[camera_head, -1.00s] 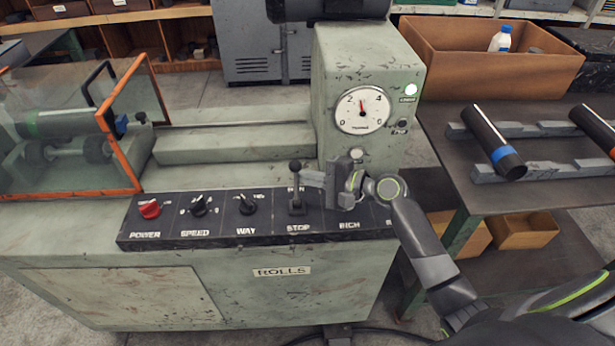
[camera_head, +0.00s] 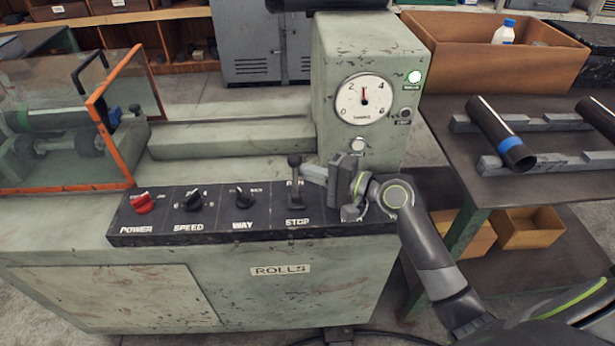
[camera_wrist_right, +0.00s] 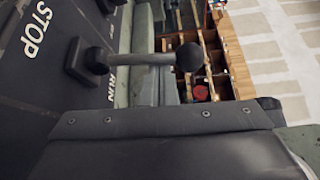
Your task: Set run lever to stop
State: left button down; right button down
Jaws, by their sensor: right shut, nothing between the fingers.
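The run lever (camera_head: 295,182) is a dark stick with a ball knob on the black control panel (camera_head: 268,226), above the printed word STOP. It stands up from its small base plate and points toward the RUN side, partly covering that label. The lever also shows in the right wrist view (camera_wrist_right: 145,60), its ball on the right, with RUN printed beside its base and STOP further left. My right gripper (camera_head: 308,173) is shut and empty, its tips just right of the lever shaft below the knob. Whether they touch is unclear. My left gripper is out of view.
A red POWER knob (camera_head: 143,203) and black SPEED (camera_head: 194,201) and WAY (camera_head: 245,198) knobs sit left of the lever. The gauge housing (camera_head: 366,50) rises behind my gripper. A table (camera_head: 560,185) with pipes on supports stands at right.

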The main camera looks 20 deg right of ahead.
jog(key=shift+s+a+f+n+b, duration=0.1)
jog(key=shift+s+f+n+b, duration=0.3)
jog(key=shift+b, duration=0.4)
jog(key=b, duration=0.1)
jog(key=n+t+y+b, duration=0.1)
jog(key=b, duration=0.1)
jog(key=shift+s+a+n, duration=0.1)
jog(key=shift+s+n, duration=0.2)
jog(key=shift+s, duration=0.05)
jog(key=shift+s+a+r+n+t+b, duration=0.1)
jog(key=shift+s+r+n+t+b, duration=0.2)
jog(key=shift+n+b, duration=0.45)
jog(key=shift+s+a, duration=0.1)
jog(key=shift+s, duration=0.3)
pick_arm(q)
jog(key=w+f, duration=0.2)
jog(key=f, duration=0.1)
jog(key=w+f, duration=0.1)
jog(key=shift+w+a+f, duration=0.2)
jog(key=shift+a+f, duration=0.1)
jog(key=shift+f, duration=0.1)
pick_arm(e)
jog(key=shift+s+a, duration=0.1)
jog(key=shift+s, duration=0.3)
